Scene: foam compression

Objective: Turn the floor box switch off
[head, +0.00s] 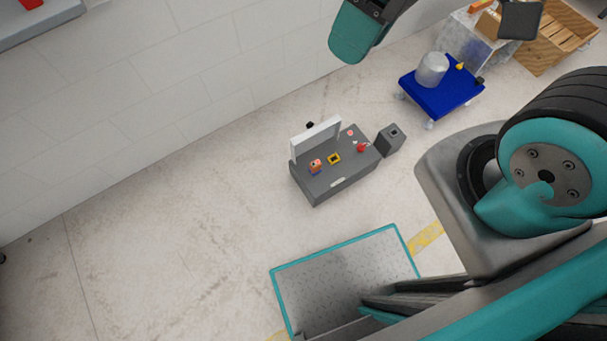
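A dark grey floor box (342,182) sits on the concrete floor near the wall, left of a blue cart. A white panel (315,140) stands upright along its back edge. On its top are a red knob-like part (361,148), a yellow square frame (334,158) and a small orange and blue piece (315,167). A smaller grey box (391,139) with a dark square on top stands close to its right end. I cannot tell which part is the switch or how it is set. I cannot make out my gripper; teal and dark parts of my arm show at top and right.
A blue wheeled cart (436,103) carrying a grey cylinder (432,69) stands at upper right, with a wooden crate (556,42) beyond. A pale block wall (150,80) runs behind the box. The floor at left is clear. My teal-edged base is in front.

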